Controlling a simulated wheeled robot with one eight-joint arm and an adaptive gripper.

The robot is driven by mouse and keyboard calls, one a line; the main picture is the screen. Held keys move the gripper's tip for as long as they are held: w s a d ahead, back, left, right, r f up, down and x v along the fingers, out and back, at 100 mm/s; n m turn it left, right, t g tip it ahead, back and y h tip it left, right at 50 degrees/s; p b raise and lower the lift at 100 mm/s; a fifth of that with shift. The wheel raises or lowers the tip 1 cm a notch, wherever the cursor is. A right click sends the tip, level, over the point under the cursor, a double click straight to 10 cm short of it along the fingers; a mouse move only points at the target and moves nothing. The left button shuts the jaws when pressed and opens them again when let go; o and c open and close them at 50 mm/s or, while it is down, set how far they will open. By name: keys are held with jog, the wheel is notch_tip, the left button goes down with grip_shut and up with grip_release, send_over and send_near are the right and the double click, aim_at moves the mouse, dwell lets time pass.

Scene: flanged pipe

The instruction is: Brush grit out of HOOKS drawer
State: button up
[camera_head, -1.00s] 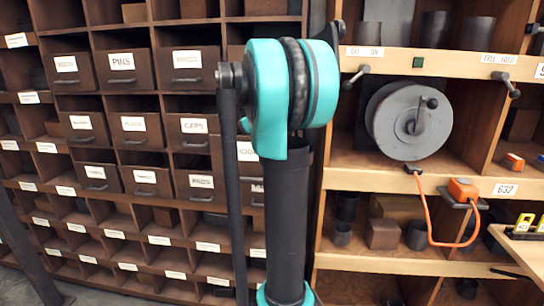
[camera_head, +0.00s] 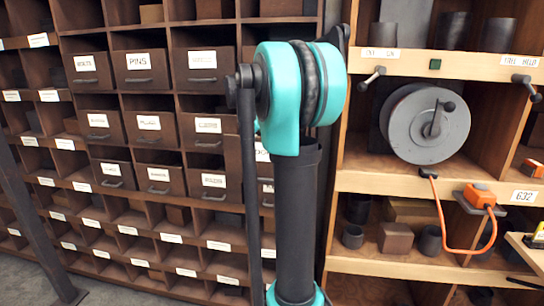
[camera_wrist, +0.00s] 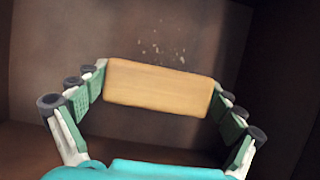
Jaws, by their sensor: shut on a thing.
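In the wrist view my gripper (camera_wrist: 160,91) is shut on a pale wooden block (camera_wrist: 158,88), probably the back of a brush. Its green-padded fingers press the block's two ends. Any bristles are hidden. Just beyond the block, several light grit specks (camera_wrist: 155,50) lie on a brown surface, with dark brown walls around it like the inside of a drawer. In the head view a drawer label (camera_head: 262,152), partly covered by my arm, seems to begin with HO. That drawer's body is mostly hidden, and my gripper does not show there.
A rack of brown labelled drawers (camera_head: 207,133) and open cubbies fills the left. On the right, a wooden shelf (camera_head: 400,185) holds a grey reel (camera_head: 425,122), an orange cable (camera_head: 447,240), and several dark cups. A dark post (camera_head: 35,235) stands at the lower left.

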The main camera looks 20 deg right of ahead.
jog(key=shift+w+a+r, duration=0.1)
jog(key=shift+w+a, duration=0.35)
jog(key=shift+a, duration=0.2)
jog(key=shift+w+a, duration=0.4)
jog(key=shift+a, duration=0.25)
jog(key=shift+c, duration=0.2)
jog(key=shift+o, duration=0.2)
jog(key=shift+s+d, duration=0.7)
jog(key=shift+d, duration=0.3)
jog(key=shift+s+d, duration=0.7)
jog(key=shift+d, duration=0.35)
jog(key=shift+s+d, duration=0.7)
jog(key=shift+d, duration=0.3)
jog(key=shift+s+d, duration=0.65)
jog(key=shift+d, duration=0.35)
jog(key=shift+w+a, duration=0.9)
jog(key=shift+a, duration=0.45)
jog(key=shift+w+a, duration=0.95)
jog(key=shift+a, duration=0.4)
jog(key=shift+w+a, duration=0.9)
jog(key=shift+a, duration=0.45)
jog(key=shift+s+d, duration=0.7)
jog(key=shift+d, duration=0.35)
jog(key=shift+c, duration=0.2)
jog(key=shift+o, duration=0.2)
jog(key=shift+s+d+f, duration=0.2)
jog(key=shift+s+d, duration=0.5)
jog(key=shift+d, duration=0.25)
jog(key=shift+r, duration=0.1)
